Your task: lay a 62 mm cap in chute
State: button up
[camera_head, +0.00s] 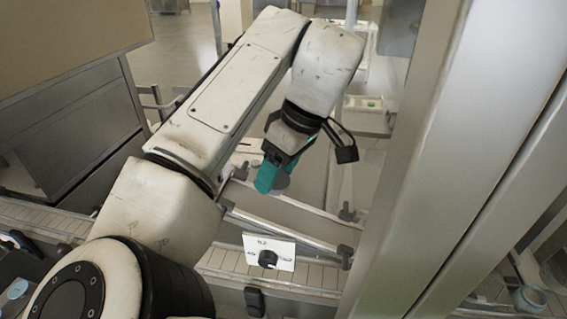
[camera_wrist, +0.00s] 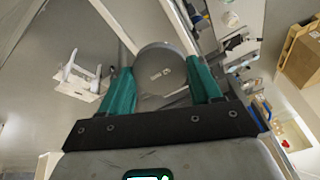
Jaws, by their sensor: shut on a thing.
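My gripper (camera_wrist: 162,85) has two teal fingers, shut on a round grey cap (camera_wrist: 160,72) with small lettering on its face. The cap sits between the fingertips in the wrist view. In the head view my gripper (camera_head: 272,178) hangs over a pale, railed sloping surface that may be the chute (camera_head: 298,220). A bit of the grey cap (camera_head: 282,182) shows beside the teal finger. The cap appears held above that surface, but the gap under it is hard to judge.
A white sign with a black knob (camera_head: 268,252) is at the front. A slatted conveyor (camera_head: 225,266) runs below it. A large metal post (camera_head: 450,150) stands close on the right. A grey cabinet (camera_head: 70,125) is on the left. A wooden box (camera_wrist: 302,58) shows in the wrist view.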

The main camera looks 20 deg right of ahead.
jog(key=shift+b+x, duration=0.5)
jog(key=shift+x, duration=1.1)
jog(key=shift+b+x, duration=1.25)
jog(key=shift+x, duration=0.1)
jog(key=o, duration=1.1)
jog(key=shift+r, duration=0.15)
